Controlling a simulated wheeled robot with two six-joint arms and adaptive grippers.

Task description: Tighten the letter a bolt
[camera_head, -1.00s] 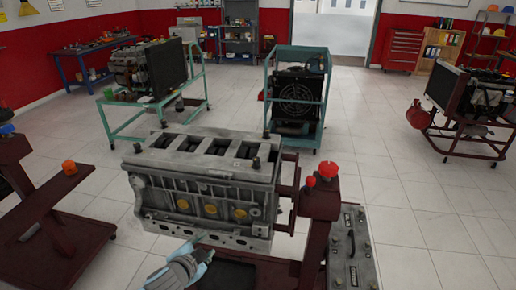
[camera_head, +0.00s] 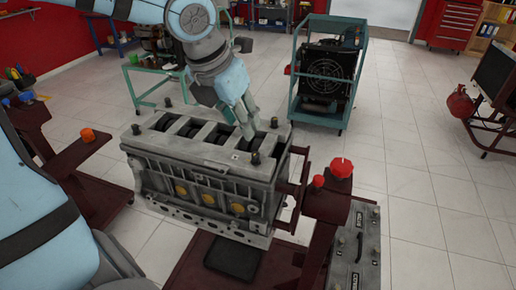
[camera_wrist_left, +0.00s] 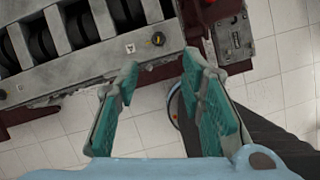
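The grey engine block (camera_head: 205,180) sits on a dark red stand, with dark bolts standing at its top corners. The near right bolt (camera_head: 255,158) has a small white tag (camera_head: 235,156) beside it. In the left wrist view this dark bolt (camera_wrist_left: 158,39) has a yellowish mark, and the tag (camera_wrist_left: 130,47) bears a dark letter, too small to read surely. My left gripper (camera_head: 247,128) reaches down over the block's right end. In the wrist view its fingers (camera_wrist_left: 160,62) are spread and empty, with the bolt just beyond the tips. My right gripper is not in view.
A red knob (camera_head: 341,167) rises on the stand to the right of the block. A grey panel (camera_head: 355,245) is at lower right. An orange knob (camera_head: 87,135) tops another stand at left. A radiator in a green frame (camera_head: 325,75) stands behind; white floor is open at right.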

